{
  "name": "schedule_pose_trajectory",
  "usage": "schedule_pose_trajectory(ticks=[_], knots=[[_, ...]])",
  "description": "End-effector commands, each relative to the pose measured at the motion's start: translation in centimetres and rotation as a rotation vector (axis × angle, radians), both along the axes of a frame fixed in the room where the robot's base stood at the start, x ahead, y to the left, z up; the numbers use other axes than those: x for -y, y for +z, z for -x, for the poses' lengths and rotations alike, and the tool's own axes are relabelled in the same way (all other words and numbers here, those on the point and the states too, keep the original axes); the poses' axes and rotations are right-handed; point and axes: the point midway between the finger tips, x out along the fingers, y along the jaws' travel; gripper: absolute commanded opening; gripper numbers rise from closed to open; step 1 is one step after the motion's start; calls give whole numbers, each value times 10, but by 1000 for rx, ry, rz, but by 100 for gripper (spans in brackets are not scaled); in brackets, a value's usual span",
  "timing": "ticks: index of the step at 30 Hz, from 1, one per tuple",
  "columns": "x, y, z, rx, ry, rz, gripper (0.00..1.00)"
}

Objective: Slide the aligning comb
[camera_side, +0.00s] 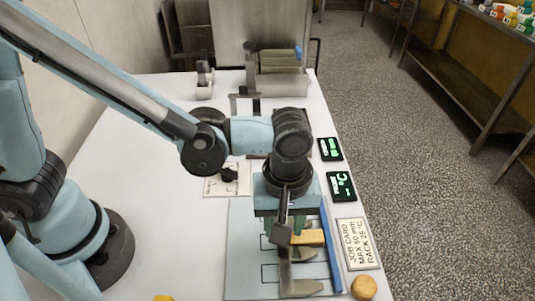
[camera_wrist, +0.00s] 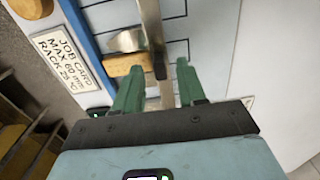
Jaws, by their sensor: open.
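My gripper (camera_side: 284,232) points down over the pale mat (camera_side: 240,262) at the front of the table. In the wrist view its green fingers (camera_wrist: 159,68) are open and apart. A metal bar with a dark end (camera_wrist: 150,30) shows between and beyond the fingertips; I cannot tell whether they touch it. It may be part of the aligning comb, whose full shape is hidden. An orange-brown block (camera_side: 312,237) lies beside the fingers, next to a blue rail (camera_side: 333,262); it also shows in the wrist view (camera_wrist: 122,64). A grey metal piece (camera_side: 300,287) lies nearer the front.
A job card (camera_side: 357,245) and two dark displays (camera_side: 341,186) (camera_side: 330,149) line the table's right edge. A round tan piece (camera_side: 363,287) is at the front right corner. A metal rack (camera_side: 280,85) stands at the back. The table's left middle is clear.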

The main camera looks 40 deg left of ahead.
Motion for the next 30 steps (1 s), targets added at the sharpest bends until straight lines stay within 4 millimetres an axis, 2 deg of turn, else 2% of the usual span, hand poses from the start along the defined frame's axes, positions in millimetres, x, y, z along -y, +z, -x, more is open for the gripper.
schedule_pose_trajectory(ticks=[11,19,30], knots=[[0,-4,0,0,0,0,40],[0,-4,0,0,0,0,0],[-2,-3,2,0,0,0,0]])
